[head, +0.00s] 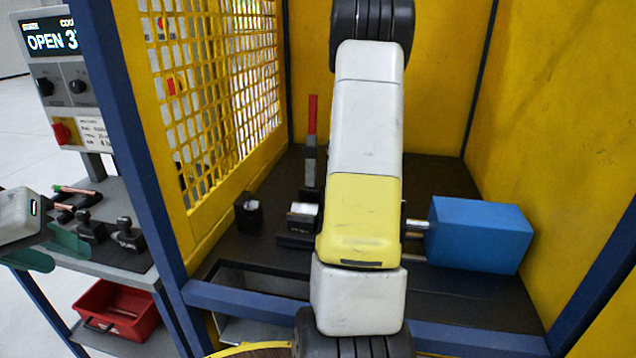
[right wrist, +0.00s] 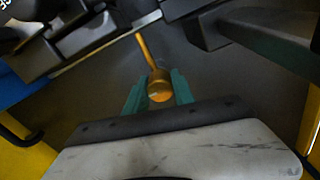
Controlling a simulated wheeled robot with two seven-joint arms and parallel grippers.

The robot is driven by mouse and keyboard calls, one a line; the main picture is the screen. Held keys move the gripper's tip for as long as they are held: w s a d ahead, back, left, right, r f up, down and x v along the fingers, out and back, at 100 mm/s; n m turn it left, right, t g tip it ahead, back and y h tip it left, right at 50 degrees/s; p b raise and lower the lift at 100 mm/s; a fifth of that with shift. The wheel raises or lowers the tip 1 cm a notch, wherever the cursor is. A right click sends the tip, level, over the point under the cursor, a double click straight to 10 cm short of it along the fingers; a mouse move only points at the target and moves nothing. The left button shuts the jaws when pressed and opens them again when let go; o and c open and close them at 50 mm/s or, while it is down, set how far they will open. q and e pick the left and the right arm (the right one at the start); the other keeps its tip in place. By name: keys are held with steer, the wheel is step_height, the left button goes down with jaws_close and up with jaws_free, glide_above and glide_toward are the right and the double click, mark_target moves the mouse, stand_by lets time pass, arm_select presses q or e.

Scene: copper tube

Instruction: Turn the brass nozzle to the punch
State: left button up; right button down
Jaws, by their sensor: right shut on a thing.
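The brass nozzle (right wrist: 159,86) shows in the right wrist view as a gold round body with a thin bent spout pointing up the picture. My right gripper (right wrist: 158,90) is shut on it, one teal finger on each side. In the head view my right arm hides the nozzle and that gripper. A blue block (head: 478,235) with metal rods on its left side stands on the machine bed; I cannot tell which part is the punch. My left gripper (head: 50,250) is at the left edge near the side table, its teal fingers apart and empty.
The dark machine bed (head: 450,290) lies between yellow walls and blue posts. A red-handled lever (head: 312,125) stands left of my arm. The side table (head: 120,262) holds copper tubes (head: 75,190) and small black fixtures. A red bin (head: 118,308) sits below. The panel display (head: 50,40) reads OPEN.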

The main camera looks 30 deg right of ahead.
steer(key=shift+w+r, duration=0.1)
steer(key=c, duration=1.1)
jaws_free()
steer(key=shift+o, duration=0.2)
step_height(320, 180, up, 8)
steer(key=shift+f, duration=0.15)
